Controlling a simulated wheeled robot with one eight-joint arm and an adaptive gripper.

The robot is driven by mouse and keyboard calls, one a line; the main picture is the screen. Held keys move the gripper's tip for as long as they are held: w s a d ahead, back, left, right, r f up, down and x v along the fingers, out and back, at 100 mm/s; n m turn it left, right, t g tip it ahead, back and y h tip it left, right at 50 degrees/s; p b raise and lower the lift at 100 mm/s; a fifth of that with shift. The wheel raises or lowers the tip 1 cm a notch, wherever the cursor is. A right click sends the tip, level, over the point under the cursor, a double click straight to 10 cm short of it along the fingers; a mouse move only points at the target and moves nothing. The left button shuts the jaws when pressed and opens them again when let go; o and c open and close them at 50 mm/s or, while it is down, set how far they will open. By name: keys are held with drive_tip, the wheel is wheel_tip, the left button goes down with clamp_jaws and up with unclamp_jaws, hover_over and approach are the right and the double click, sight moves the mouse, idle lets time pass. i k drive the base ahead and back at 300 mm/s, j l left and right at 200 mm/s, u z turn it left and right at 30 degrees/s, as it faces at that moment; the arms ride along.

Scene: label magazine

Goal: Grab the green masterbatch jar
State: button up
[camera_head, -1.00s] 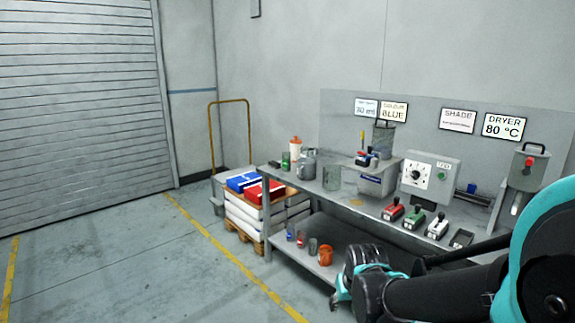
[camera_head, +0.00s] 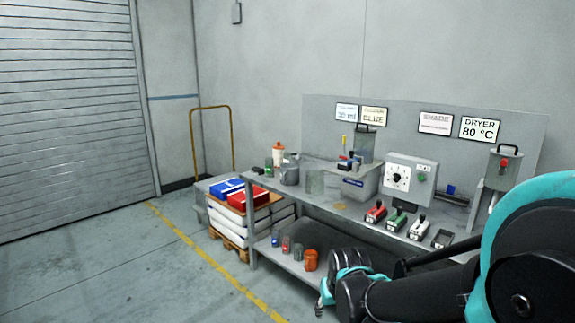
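A small jar with green on it (camera_head: 268,171) stands on the bench top near its left end; I take it for the green masterbatch jar. It is small in the picture and its label cannot be read. My black and teal arm comes in from the lower right. What looks like my gripper (camera_head: 328,290) is at its end, low in front of the bench's lower shelf, well apart from the jar. Its fingers are too unclear to show whether it is open or shut.
The grey bench (camera_head: 340,208) also holds an orange-capped bottle (camera_head: 278,153), a grey pot (camera_head: 289,176) and a control box (camera_head: 408,178). Small jars and an orange mug (camera_head: 311,260) stand on its lower shelf. A loaded pallet (camera_head: 232,240) is left. The left floor is clear.

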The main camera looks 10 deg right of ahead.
sight(268, 162)
drive_tip(key=i+u, duration=0.1)
drive_tip(key=u, duration=0.2)
drive_tip(key=i+u, duration=0.1)
drive_tip(key=u, duration=0.2)
drive_tip(key=i+l+u, duration=0.3)
drive_tip(key=i+l, duration=0.15)
drive_tip(key=i, duration=0.15)
drive_tip(key=i+l+u, duration=0.25)
drive_tip(key=i+l, duration=0.95)
